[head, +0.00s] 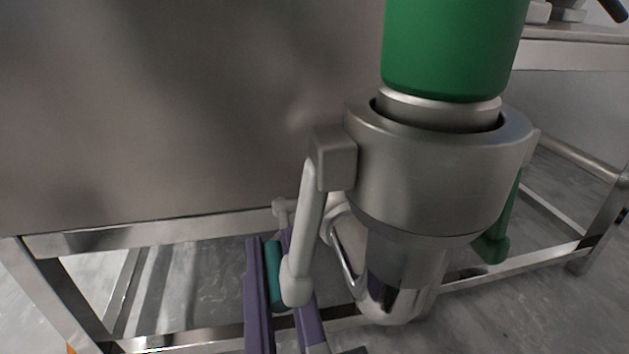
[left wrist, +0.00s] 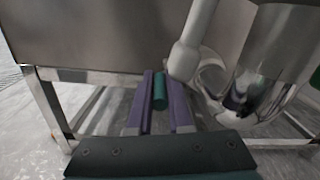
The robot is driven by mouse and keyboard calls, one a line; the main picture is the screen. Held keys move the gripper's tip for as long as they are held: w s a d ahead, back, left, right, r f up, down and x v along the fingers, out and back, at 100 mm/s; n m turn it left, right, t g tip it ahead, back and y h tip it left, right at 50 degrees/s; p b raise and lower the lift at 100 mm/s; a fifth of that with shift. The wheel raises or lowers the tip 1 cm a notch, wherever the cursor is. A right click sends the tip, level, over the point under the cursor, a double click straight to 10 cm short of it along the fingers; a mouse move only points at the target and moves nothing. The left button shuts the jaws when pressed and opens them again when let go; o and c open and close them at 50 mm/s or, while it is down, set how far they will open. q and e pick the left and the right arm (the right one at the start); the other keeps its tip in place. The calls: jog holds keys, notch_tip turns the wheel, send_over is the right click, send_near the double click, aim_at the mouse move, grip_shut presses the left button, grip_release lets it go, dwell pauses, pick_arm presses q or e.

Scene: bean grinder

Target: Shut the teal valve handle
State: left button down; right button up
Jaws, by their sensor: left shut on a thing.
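The teal valve handle (head: 273,270) hangs low on the left side of the grinder, partly hidden behind a pale grey lever. It also shows in the left wrist view (left wrist: 159,90) as a short upright teal cylinder. My left gripper (head: 271,255), with two long purple fingers, is shut on the teal handle, one finger on each side. The fingers also show in the left wrist view (left wrist: 160,97). My right gripper is not in view.
The grey grinder body (head: 435,165) stands right of the handle, with a green container (head: 455,45) on top. The pale lever (head: 303,235) hangs close to my fingers. A green lever (head: 493,245) is on the far side. A metal-framed table (head: 150,230) stands behind.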

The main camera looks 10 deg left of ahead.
pick_arm(q)
jog(key=f+t+b, duration=0.1)
jog(key=t+b, duration=0.1)
jog(key=f+t+y+b, duration=0.1)
jog(key=t+b, duration=0.1)
jog(key=b, duration=0.1)
jog(key=w+f+t+y+b, duration=0.1)
jog(key=t+b, duration=0.1)
jog(key=b, duration=0.1)
jog(key=shift+w+a+f, duration=0.1)
jog(key=shift+a+f, duration=0.05)
jog(key=shift+a, duration=0.05)
jog(key=shift+t, duration=0.3)
jog(key=c, duration=0.8)
grip_release()
jog(key=shift+c, duration=0.2)
jog(key=shift+f, duration=0.1)
